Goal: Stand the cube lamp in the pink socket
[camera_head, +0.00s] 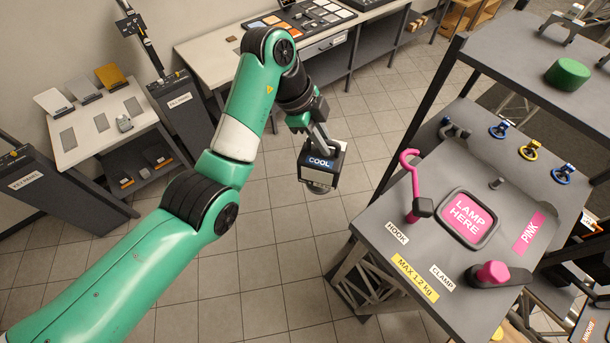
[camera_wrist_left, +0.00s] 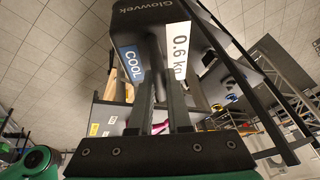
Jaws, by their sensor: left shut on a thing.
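The cube lamp (camera_head: 316,173) is a dark box with a pale lit-looking face and a blue "COOL" label. My left gripper (camera_head: 319,135) is shut on it from above and holds it in the air over the floor, left of the grey table. In the left wrist view the lamp (camera_wrist_left: 150,22) shows a "0.6 kg" label beyond the two fingers (camera_wrist_left: 162,95). The pink socket (camera_head: 468,217) is a dark-rimmed recess marked "LAMP HERE", empty, with a "PINK" label on its right. A pink hook (camera_head: 415,180) stands at its left and a pink-knobbed clamp (camera_head: 492,273) in front. My right gripper is out of view.
Blue and yellow rings (camera_head: 528,150) line the back of the grey table (camera_head: 375,225). A black post (camera_head: 415,110) rises at the table's left. Open floor lies between lamp and table.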

